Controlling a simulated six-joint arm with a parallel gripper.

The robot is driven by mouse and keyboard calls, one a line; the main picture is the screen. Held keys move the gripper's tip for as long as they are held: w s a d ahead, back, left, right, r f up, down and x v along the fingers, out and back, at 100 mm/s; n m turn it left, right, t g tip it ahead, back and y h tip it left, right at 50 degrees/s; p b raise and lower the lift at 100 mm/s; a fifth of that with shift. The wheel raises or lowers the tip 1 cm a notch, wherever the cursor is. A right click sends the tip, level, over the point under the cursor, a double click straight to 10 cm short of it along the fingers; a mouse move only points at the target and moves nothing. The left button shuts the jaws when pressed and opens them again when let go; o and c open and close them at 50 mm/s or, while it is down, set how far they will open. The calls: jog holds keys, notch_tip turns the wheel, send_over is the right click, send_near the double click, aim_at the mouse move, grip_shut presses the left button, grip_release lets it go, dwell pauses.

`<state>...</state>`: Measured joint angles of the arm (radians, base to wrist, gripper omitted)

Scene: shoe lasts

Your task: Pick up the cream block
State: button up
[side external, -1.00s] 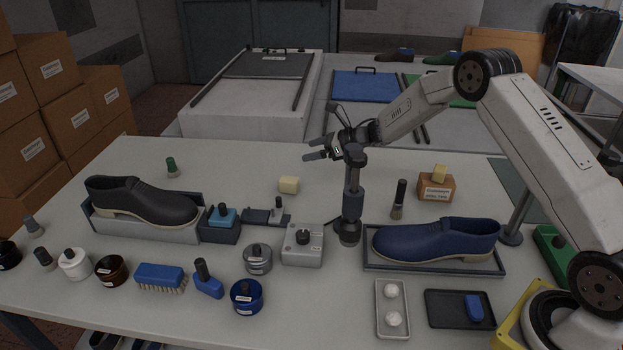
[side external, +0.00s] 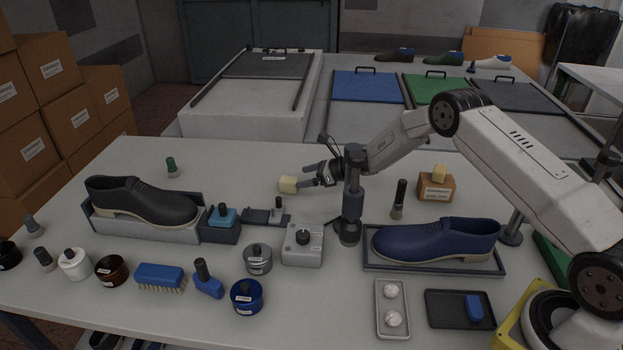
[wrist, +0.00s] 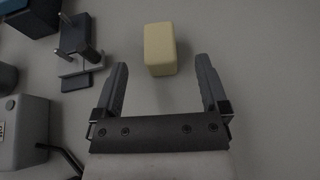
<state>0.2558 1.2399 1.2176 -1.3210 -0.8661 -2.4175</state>
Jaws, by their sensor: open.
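The cream block (side external: 288,185) lies on the pale table, behind the small dark stand. In the wrist view the cream block (wrist: 160,49) is just beyond my fingertips, in line with the gap between them. My gripper (side external: 308,176) is low over the table at the right of the block, its fingers pointing left towards it. In the wrist view my gripper (wrist: 161,66) is open and empty, one finger on each side of the gap. A second cream block (side external: 439,171) sits on a labelled brown box further right.
A dark stand (side external: 265,216) and a grey box with a knob (side external: 303,245) stand in front of the block. A black post (side external: 353,195) rises in front of my wrist. A black shoe (side external: 142,199) is at left, a blue shoe (side external: 437,240) at right. Table behind the block is clear.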

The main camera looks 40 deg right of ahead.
aim_at(290, 180)
jog(key=shift+w+a+f, duration=0.1)
jog(key=shift+w+a, duration=0.05)
jog(key=shift+w, duration=0.05)
jog(key=shift+w+a, duration=0.1)
jog(key=shift+a, duration=0.05)
jog(key=shift+x, duration=2.45)
grip_shut()
